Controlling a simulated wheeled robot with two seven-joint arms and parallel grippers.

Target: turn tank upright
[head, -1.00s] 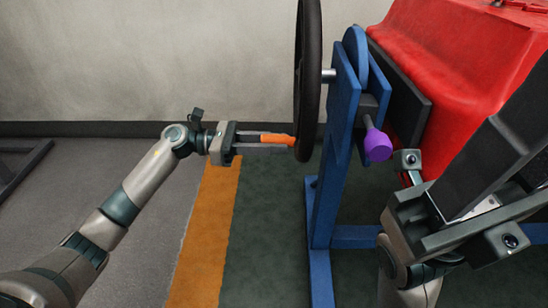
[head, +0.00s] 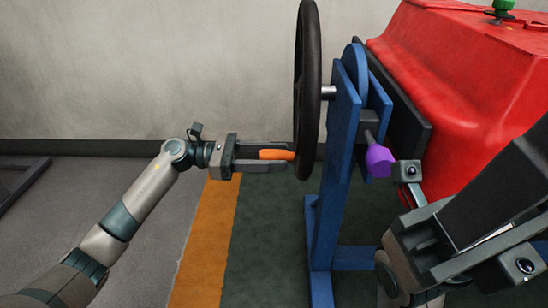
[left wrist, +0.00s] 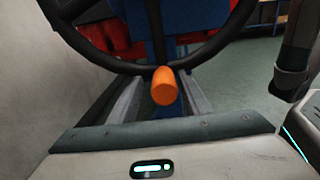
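The red tank (head: 455,85) is at the upper right in the head view, mounted on a blue stand (head: 338,170). A dark handwheel (head: 306,70) is on the stand's left side, with an orange handle (head: 276,155) sticking out left from its lower rim. My left gripper (head: 288,156) is open, its fingers on both sides of the handle. The left wrist view shows the orange handle (left wrist: 165,87) between the fingers with gaps. A purple knob (head: 379,160) is on the stand's right side. My right gripper is close to it at the lower right; its fingers are not clear.
A green cap (head: 502,8) sits on top of the tank. A wall stands behind. An orange floor stripe (head: 205,240) runs left of the stand. A dark metal frame (head: 22,185) lies at the far left. The floor between it and the stripe is clear.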

